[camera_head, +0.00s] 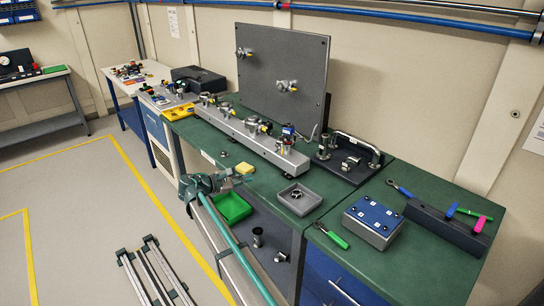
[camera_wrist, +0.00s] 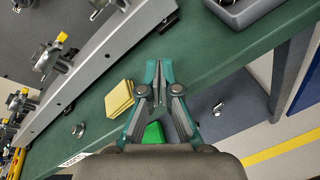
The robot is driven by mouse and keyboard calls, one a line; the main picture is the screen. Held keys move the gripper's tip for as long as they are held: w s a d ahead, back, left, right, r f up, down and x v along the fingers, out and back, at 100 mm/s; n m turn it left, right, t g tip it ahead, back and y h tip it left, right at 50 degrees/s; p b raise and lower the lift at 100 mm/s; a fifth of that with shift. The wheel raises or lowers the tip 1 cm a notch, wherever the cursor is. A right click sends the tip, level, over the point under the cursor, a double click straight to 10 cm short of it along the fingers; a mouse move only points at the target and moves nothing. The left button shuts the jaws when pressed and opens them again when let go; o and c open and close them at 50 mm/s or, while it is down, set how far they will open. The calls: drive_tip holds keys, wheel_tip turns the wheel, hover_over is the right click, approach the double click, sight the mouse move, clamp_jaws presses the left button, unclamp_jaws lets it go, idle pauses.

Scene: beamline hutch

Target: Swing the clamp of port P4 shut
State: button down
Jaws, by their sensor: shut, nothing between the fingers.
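A long grey rail (camera_head: 240,135) on the green bench bears several round ports with clamps. The port labels are too small to read, so I cannot tell which is P4. One port with a yellow-tipped clamp (camera_head: 252,124) is mid-rail, and another port (camera_head: 287,140) is at the near end. In the wrist view a port with a yellow-tipped clamp (camera_wrist: 48,60) lies on the left. My gripper (camera_head: 240,172) is shut and empty over the bench's front edge, apart from the rail. Its fingers show in the wrist view (camera_wrist: 159,68).
A yellow pad (camera_head: 244,168) and a small ring (camera_wrist: 78,130) lie on the bench before the rail. A grey tray (camera_head: 298,200) is right of my gripper. A green bin (camera_head: 233,207) sits below. An upright grey panel (camera_head: 283,70) stands behind the rail.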

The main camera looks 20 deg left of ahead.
wheel_tip(320, 180, up, 5)
drive_tip(key=m+t, duration=0.3)
drive_tip(key=m, duration=0.4)
drive_tip(key=m+p, duration=0.3)
drive_tip(key=p, duration=0.1)
approach(281, 149)
drive_tip(key=w, duration=0.3)
drive_tip(key=d, duration=0.1)
drive_tip(key=d+p, duration=0.1)
drive_tip(key=d, duration=0.1)
drive_tip(key=shift+w+r+t+p, duration=0.2)
drive_tip(key=shift+w+t+p, duration=0.05)
drive_tip(key=shift+t+p, duration=0.05)
drive_tip(key=shift+w+d+f, duration=0.15)
drive_tip(key=shift+d, duration=0.1)
drive_tip(key=shift+n+y, duration=0.3)
drive_tip(key=shift+y, duration=0.1)
